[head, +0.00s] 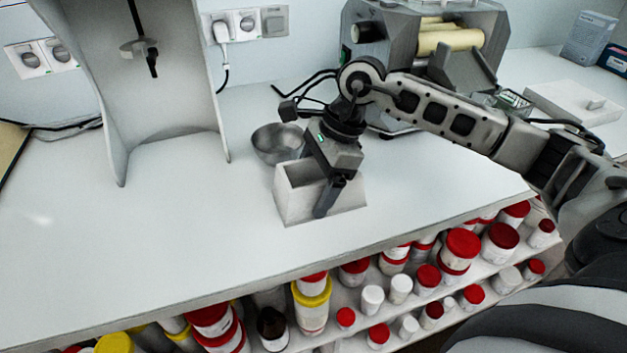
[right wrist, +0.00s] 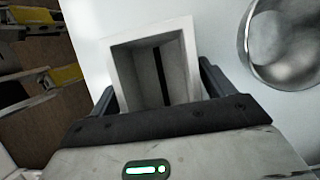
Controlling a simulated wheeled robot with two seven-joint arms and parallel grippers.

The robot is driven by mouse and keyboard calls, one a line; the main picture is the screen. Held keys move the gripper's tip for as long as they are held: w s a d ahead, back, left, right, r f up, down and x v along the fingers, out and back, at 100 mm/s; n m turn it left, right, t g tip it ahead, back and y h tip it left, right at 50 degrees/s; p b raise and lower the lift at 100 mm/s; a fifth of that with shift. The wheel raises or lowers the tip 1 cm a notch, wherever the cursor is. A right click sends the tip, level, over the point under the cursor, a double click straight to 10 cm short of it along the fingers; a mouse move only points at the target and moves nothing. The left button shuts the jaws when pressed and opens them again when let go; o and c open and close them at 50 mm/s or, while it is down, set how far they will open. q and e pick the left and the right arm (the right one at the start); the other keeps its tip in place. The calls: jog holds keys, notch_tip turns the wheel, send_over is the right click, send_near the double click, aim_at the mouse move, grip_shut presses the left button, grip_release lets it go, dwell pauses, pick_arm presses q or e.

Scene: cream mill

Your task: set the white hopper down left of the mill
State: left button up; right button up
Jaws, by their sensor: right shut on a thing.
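The white hopper (head: 297,205), an open-topped, box-shaped container, is upright at the counter's middle, near its front edge. My right gripper (head: 328,190) is shut on it from above, with a dark finger down its near right side. In the right wrist view the hopper (right wrist: 112,62) shows its open mouth and inside, between the two fingers (right wrist: 158,85). The hopper's base is at or close to the counter top; I cannot tell whether it bears on it. The grey mill (head: 480,25) with cream rollers stands behind and to the right of the hopper. My left gripper is not in view.
A metal bowl (head: 277,140) is close behind the hopper; it also shows in the right wrist view (right wrist: 290,45). A grey curved stand (head: 165,85) rises at the left. The counter (head: 130,235) is clear left of the hopper. Jars (head: 312,305) fill shelves below its front edge.

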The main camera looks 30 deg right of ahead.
jog(key=o, duration=1)
jog(key=shift+r, duration=0.1)
jog(key=shift+d+r, duration=0.15)
jog(key=shift+r, duration=0.05)
pick_arm(q)
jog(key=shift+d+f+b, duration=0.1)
jog(key=shift+b, duration=0.4)
pick_arm(e)
jog(key=v, duration=1.1)
jog(key=shift+s+d+r, duration=0.1)
jog(key=shift+r, duration=0.1)
